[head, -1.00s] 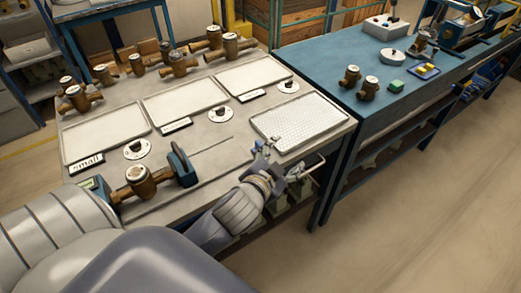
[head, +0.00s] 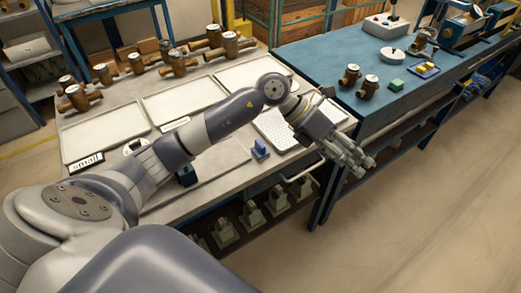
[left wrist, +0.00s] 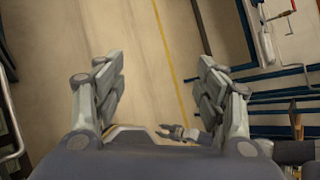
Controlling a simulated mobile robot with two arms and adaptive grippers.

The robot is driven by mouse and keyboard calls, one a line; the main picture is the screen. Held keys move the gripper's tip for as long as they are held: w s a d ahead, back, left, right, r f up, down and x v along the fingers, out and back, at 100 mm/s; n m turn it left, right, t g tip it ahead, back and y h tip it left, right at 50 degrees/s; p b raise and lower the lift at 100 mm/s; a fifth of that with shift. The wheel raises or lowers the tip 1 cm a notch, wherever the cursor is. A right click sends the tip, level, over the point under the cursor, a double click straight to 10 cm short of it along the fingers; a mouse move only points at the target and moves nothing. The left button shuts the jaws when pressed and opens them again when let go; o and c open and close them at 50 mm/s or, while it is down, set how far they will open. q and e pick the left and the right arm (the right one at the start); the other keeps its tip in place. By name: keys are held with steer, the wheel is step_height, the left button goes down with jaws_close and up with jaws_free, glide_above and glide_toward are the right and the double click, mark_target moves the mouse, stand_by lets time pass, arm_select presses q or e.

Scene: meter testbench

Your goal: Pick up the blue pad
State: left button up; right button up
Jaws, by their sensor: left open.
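A small upright blue piece (head: 260,149) stands near the front edge of the left bench, and a second dark blue piece (head: 187,175) shows partly behind my left arm. A flat blue piece (head: 425,69) with a yellow block on it lies on the right bench. I cannot tell which is the blue pad. My left gripper (head: 354,158) is open and empty, beyond the bench's front right corner. In the left wrist view its fingers (left wrist: 162,95) are wide apart above bare floor. A small dark claw-like shape (left wrist: 180,132), perhaps my right gripper, shows low there; its state is unclear.
White trays (head: 180,98) and several brass meters (head: 178,62) stand on the left bench (head: 225,196). My arm hides parts of them. The blue-topped right bench (head: 320,60) holds two brass meters (head: 368,87) and a green block (head: 396,85). The floor (head: 440,210) at right is clear.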

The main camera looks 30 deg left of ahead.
arm_select(q)
steer(key=w+a+f+y, duration=0.25)
steer(key=a+y, duration=0.35)
steer(key=a, duration=0.6)
steer(key=r+n+g+y, duration=0.1)
steer(key=n+g+y, duration=0.1)
steer(key=y, duration=0.3)
glide_above(260, 143)
steer(key=shift+w+a+r, duration=0.1)
steer(key=shift+w+r, duration=0.05)
steer(key=shift+a+f, duration=0.2)
steer(key=shift+f, duration=0.1)
step_height(260, 143, down, 4)
steer(key=shift+f+p, duration=0.2)
steer(key=shift+p, duration=0.35)
steer(key=shift+d+f+p, duration=0.15)
steer(key=shift+f+p, duration=0.2)
steer(key=shift+f, duration=0.2)
step_height(260, 143, down, 4)
steer(key=shift+d+r+p, duration=0.15)
steer(key=shift+r+p, duration=0.1)
steer(key=shift+p, duration=0.6)
steer(key=shift+f, duration=0.45)
steer(key=c, duration=1.1)
